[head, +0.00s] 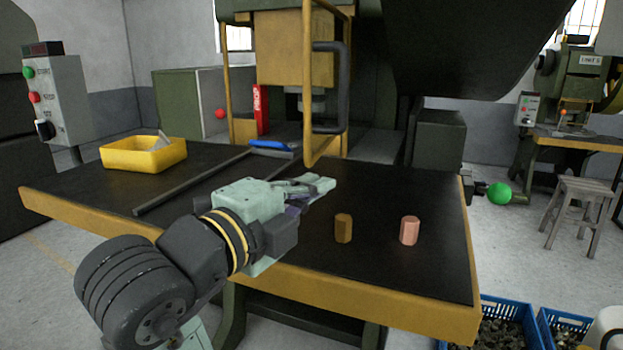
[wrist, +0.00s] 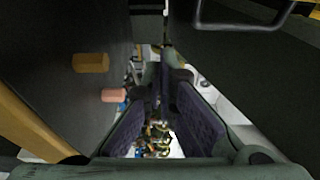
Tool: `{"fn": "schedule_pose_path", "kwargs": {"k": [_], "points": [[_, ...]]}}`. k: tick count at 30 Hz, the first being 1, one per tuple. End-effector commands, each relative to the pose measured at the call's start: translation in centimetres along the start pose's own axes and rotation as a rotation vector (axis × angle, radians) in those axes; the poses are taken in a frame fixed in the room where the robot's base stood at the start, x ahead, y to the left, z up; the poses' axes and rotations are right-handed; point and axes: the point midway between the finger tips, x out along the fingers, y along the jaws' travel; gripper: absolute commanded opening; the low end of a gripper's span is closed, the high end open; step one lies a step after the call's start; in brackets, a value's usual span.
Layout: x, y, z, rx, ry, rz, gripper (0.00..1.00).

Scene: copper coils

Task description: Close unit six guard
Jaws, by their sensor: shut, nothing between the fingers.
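The press guard is a yellow-framed door (head: 308,85) on the press at the back of the table, in the head view. It stands at an angle, swung out from the press opening. A black bar handle (head: 346,90) is on it. A dark bar handle also shows at the top right of the wrist view (wrist: 245,26). My gripper (head: 327,184) is shut and empty, over the table, below and in front of the guard and apart from it. In the wrist view, my fingers (wrist: 163,80) meet at the middle. No unit six label is readable.
A brown block (head: 343,228) and a copper-pink block (head: 409,230) stand on the black tabletop (head: 390,275), right of my gripper. A yellow bin (head: 143,152) stands at left. A dark rail (head: 190,184) crosses the table. Blue crates (head: 503,308) sit on the floor at right.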

Motion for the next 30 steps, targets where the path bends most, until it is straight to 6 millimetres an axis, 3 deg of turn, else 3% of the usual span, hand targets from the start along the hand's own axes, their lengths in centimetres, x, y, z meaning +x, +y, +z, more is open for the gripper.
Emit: {"fn": "schedule_pose_path", "kwargs": {"k": [13, 21, 30], "points": [[9.1, -0.3, -0.1, -0.007, 0.003, 0.0, 0.0], [7.9, -0.2, 3.4, -0.007, -0.004, -0.001, 0.0], [7.7, 0.0, 3.9, -0.005, -0.003, -0.002, 0.0]]}}
